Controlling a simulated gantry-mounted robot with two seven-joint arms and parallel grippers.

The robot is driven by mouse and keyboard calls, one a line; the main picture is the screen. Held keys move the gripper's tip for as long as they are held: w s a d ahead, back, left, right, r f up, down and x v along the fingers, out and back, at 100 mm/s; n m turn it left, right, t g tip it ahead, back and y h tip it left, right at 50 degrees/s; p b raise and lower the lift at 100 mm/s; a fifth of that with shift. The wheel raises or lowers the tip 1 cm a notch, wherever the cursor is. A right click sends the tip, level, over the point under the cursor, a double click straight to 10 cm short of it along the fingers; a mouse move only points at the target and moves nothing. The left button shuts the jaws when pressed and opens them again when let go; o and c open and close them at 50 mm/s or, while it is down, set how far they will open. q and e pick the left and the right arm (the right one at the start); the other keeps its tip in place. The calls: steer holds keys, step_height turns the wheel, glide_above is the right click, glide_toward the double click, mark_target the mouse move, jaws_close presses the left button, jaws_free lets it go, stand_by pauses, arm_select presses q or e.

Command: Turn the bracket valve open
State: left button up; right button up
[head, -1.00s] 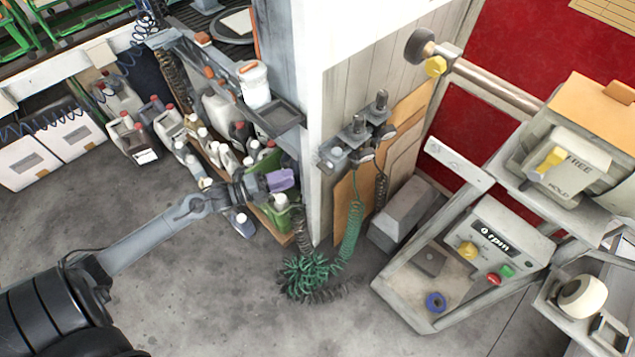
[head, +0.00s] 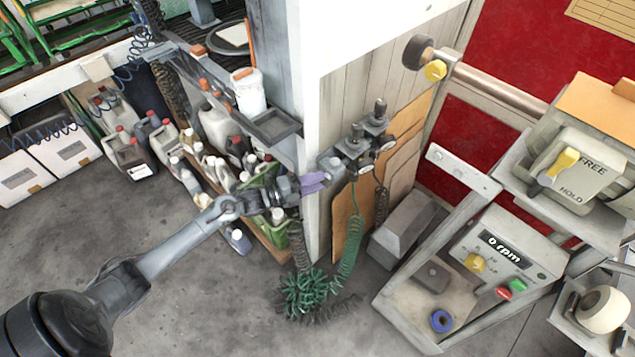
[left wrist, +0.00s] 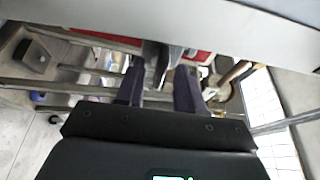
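On the white wall post, a grey bracket assembly (head: 365,142) carries two upright knobs and round gauges, with coiled hoses hanging below. At its left end is a small pale grey-blue part (head: 334,165), which looks like the valve; its handle position is too small to tell. My left gripper (head: 315,182) has purple fingers and is at the post's edge, just left of and slightly below that part. I cannot tell whether they touch. In the left wrist view the left gripper (left wrist: 159,86) has its fingers apart, with nothing clearly between them. My right gripper is not in view.
The white post (head: 310,100) stands close to the left gripper. Shelves of bottles and a green crate (head: 283,228) lie under and behind my arm. A green coiled hose (head: 310,290) reaches the floor. A control box (head: 505,250) stands at right.

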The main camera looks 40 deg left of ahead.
arm_select(q)
steer(key=shift+w+d, duration=0.25)
steer(key=shift+w, duration=0.15)
jaws_close()
